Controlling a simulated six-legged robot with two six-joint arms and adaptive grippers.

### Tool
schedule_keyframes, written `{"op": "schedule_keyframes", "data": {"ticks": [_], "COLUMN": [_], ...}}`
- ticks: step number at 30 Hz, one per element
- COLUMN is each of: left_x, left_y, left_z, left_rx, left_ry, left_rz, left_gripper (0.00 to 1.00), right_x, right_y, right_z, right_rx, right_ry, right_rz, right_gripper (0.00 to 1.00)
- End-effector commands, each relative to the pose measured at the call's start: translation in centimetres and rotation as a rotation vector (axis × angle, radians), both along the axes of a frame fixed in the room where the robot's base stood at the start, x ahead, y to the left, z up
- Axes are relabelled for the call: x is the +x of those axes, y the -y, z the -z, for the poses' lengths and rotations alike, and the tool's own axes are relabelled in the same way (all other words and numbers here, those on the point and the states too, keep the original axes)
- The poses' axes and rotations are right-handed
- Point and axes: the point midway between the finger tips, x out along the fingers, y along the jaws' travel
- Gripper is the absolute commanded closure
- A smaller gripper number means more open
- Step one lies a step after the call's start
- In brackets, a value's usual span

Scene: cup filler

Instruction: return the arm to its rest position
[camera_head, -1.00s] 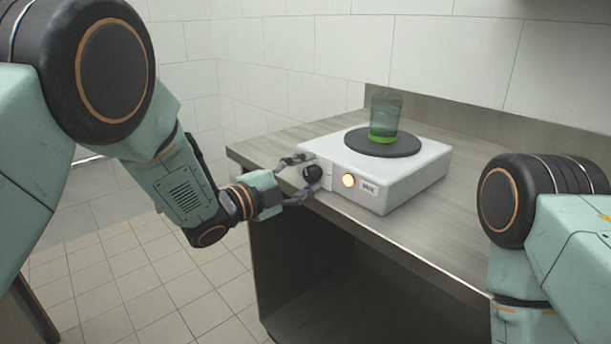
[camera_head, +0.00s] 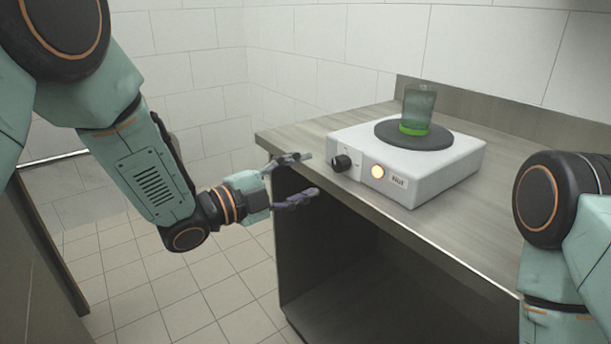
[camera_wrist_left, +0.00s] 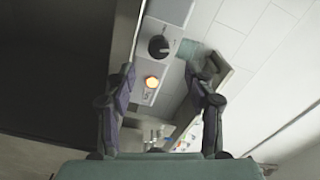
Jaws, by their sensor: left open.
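My left gripper (camera_head: 306,176) is open and empty beside the counter's left front edge. Its fingers also show spread in the left wrist view (camera_wrist_left: 168,82). A clear cup with green liquid (camera_head: 416,112) stands upright on the unit's dark round plate (camera_head: 388,134). My right gripper is not in view.
The steel counter (camera_head: 312,131) has an open shelf space below its front edge. Tiled walls stand behind it. A brown panel (camera_head: 40,262) rises at the lower left. The tiled floor (camera_head: 150,290) left of the counter is clear.

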Motion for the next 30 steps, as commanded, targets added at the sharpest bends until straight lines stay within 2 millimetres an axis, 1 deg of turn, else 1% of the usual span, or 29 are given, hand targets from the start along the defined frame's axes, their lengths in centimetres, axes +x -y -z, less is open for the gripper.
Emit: {"op": "schedule_keyframes", "data": {"ticks": [6, 8, 9, 11, 12, 14, 15, 17, 18, 20, 21, 23, 24, 26, 27, 29, 30], "left_x": [0.0, 0.2, 0.5, 0.7, 0.6, -0.4, -1.3, -3.0, -4.4, -6.7, -8.4, -11.2, -13.2, -16.4, -18.7, -22.1, -24.5], "left_y": [0.0, -0.2, -0.6, -1.7, -2.9, -4.8, -5.9, -7.3, -8.3, -9.5, -10.3, -11.4, -12.1, -13.1, -13.6, -14.5, -14.9], "left_z": [0.0, 0.4, 0.9, 2.6, 4.4, 7.9, 10.2, 13.4, 15.6, 18.5, 20.3, 22.9, 24.5, 26.6, 27.9, 29.6, 30.6], "left_rx": [-0.011, -0.032, -0.057, -0.113, -0.162, -0.24, -0.281, -0.335, -0.369, -0.412, -0.438, -0.47, -0.488, -0.511, -0.519, -0.53, -0.529], "left_ry": [-0.016, -0.063, -0.119, -0.254, -0.371, -0.558, -0.659, -0.799, -0.888, -1.006, -1.081, -1.186, -1.252, -1.345, -1.402, -1.483, -1.532], "left_rz": [-0.001, -0.014, -0.041, -0.12, -0.197, -0.325, -0.4, -0.507, -0.58, -0.681, -0.751, -0.855, -0.924, -1.029, -1.097, -1.201, -1.269], "left_gripper": [0.46, 0.46, 0.46, 0.46, 0.46, 0.46, 0.46, 0.46, 0.46, 0.46, 0.46, 0.46, 0.46, 0.46, 0.46, 0.46, 0.46], "right_x": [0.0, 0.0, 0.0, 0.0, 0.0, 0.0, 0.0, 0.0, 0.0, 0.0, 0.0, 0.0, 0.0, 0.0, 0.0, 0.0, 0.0], "right_y": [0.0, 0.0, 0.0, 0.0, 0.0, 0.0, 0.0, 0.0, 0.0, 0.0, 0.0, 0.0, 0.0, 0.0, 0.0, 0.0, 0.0], "right_z": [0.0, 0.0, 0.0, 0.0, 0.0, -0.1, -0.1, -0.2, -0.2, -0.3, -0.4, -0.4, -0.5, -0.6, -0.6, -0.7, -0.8], "right_rx": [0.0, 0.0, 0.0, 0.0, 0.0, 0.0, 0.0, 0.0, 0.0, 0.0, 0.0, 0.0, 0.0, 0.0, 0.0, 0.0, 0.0], "right_ry": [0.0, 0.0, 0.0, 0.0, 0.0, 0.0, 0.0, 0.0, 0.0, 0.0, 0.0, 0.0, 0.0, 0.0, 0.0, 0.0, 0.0], "right_rz": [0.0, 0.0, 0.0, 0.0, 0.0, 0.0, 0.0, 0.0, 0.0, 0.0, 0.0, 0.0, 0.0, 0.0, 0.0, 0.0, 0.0], "right_gripper": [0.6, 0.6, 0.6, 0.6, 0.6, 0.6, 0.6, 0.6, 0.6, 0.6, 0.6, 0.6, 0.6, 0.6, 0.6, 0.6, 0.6]}}
